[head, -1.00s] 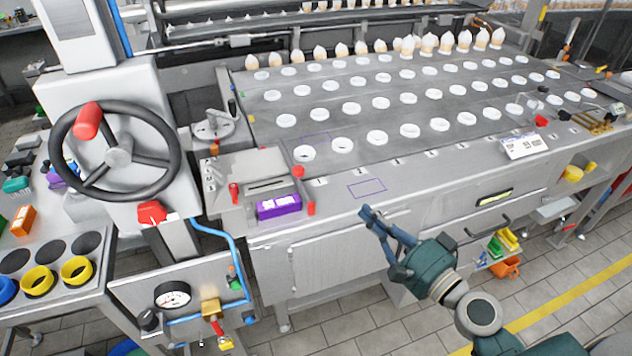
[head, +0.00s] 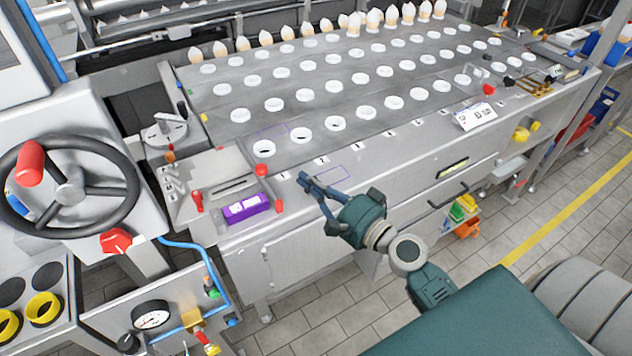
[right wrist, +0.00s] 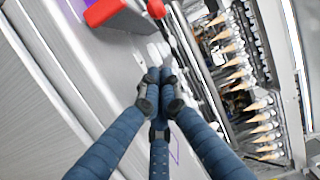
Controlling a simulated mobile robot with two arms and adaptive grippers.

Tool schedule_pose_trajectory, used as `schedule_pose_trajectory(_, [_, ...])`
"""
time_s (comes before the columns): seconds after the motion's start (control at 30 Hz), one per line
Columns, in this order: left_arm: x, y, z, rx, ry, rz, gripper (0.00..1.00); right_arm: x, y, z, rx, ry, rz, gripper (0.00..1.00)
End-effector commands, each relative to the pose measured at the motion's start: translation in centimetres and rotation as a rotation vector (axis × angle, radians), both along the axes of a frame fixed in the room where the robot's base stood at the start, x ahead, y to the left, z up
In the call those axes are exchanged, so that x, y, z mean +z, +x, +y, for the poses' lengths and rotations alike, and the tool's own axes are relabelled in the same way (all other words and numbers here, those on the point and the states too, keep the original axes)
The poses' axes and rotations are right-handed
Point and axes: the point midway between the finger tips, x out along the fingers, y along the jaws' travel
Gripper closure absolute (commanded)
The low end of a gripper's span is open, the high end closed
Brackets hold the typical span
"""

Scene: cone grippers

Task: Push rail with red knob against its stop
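Red knobs show in several places on the machine. One red knob (head: 264,170) stands at the corner of the control panel (head: 222,176), above a purple box (head: 245,208). Another small red knob (head: 488,89) sits at the right end of the holed deck. I cannot tell which one belongs to the rail, and the rail and its stop are not clear. My right gripper (head: 308,184) is above the front edge of the deck, right of the purple box. Its blue fingertips (right wrist: 160,92) are drawn together with nothing visible between them. My left gripper is not in view.
A handwheel (head: 70,193) with a red grip and a pressure gauge (head: 151,315) stand at left. White-and-tan cones (head: 372,20) line the deck's back. A drawer handle (head: 448,196) sticks out in front. The tiled floor at right is mostly free.

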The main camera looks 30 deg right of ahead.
Motion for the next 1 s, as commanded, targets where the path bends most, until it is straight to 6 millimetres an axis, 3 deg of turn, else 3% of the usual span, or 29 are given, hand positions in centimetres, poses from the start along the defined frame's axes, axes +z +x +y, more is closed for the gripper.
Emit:
schedule_pose_trajectory(0.03, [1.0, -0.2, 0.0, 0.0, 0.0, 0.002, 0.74, 0.6, 1.2, 0.3, -0.001, 0.003, -0.002, 1.0])
schedule_pose_trajectory(0.2, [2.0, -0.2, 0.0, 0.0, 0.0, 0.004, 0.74, 0.5, 4.6, 1.3, -0.001, 0.003, -0.002, 1.0])
schedule_pose_trajectory(0.3, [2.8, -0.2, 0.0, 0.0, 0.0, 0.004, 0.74, 0.3, 4.3, 3.1, 0.001, 0.005, 0.003, 1.0])
schedule_pose_trajectory(0.5, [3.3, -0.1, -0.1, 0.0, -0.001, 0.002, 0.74, 0.1, 4.2, 4.9, -0.001, 0.002, 0.001, 1.0])
schedule_pose_trajectory(1.0, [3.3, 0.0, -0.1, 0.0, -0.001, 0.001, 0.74, -0.1, 4.1, 5.9, 0.002, 0.002, 0.001, 1.0])
